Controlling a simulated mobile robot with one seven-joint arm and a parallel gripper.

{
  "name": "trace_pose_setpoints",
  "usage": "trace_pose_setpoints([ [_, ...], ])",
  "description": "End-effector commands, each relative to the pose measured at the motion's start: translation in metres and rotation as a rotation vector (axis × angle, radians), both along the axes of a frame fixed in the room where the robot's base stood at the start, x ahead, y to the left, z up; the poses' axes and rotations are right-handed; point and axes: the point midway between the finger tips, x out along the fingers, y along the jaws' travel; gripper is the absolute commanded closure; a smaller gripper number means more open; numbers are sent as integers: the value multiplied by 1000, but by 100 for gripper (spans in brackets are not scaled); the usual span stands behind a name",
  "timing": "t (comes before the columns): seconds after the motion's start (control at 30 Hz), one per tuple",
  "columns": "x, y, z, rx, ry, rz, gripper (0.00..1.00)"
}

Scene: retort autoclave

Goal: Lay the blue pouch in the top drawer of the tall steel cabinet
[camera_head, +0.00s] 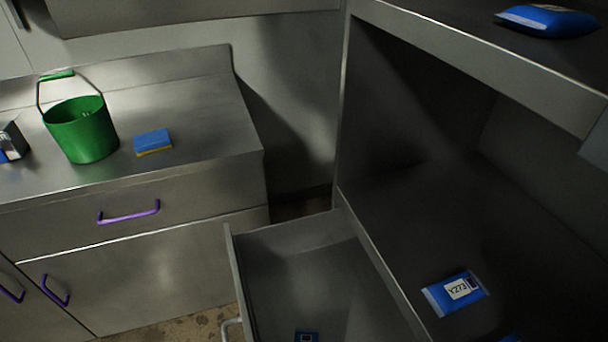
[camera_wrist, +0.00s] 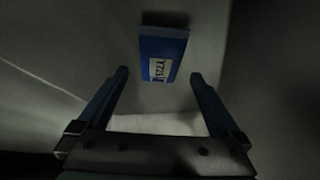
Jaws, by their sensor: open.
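In the wrist view a blue pouch (camera_wrist: 162,50) with a white printed label lies just beyond my gripper (camera_wrist: 159,76). My gripper is open, with the pouch apart from both fingertips, on a grey surface. In the head view an open steel drawer (camera_head: 300,246) is pulled out, and a blue piece (camera_head: 306,336) shows inside it at the bottom edge, mostly cut off. I cannot tell surely whether it is the same pouch. My gripper is not seen in the head view.
A blue pouch labelled Y273 (camera_head: 456,293) lies on the steel shelf beside the drawer. Another blue pouch (camera_head: 546,20) lies on the upper shelf. A green bucket (camera_head: 82,130) and a blue-yellow sponge (camera_head: 153,142) stand on the left counter (camera_head: 200,110).

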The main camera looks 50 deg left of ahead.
Motion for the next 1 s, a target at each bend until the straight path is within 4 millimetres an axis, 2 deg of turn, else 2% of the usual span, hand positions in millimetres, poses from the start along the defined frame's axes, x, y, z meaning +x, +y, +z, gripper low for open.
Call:
trace_pose_setpoints([
  [0.03, -4, -5, 13, 0, -1, -1, 0],
  [0.1, -9, -10, 25, 0, -1, -1, 0],
  [0.4, -26, -26, 65, 0, 0, 0, 0],
  [0.6, -30, -30, 73, -1, 1, 0, 0],
  [1.0, -30, -30, 73, -1, 1, 0, 0],
])
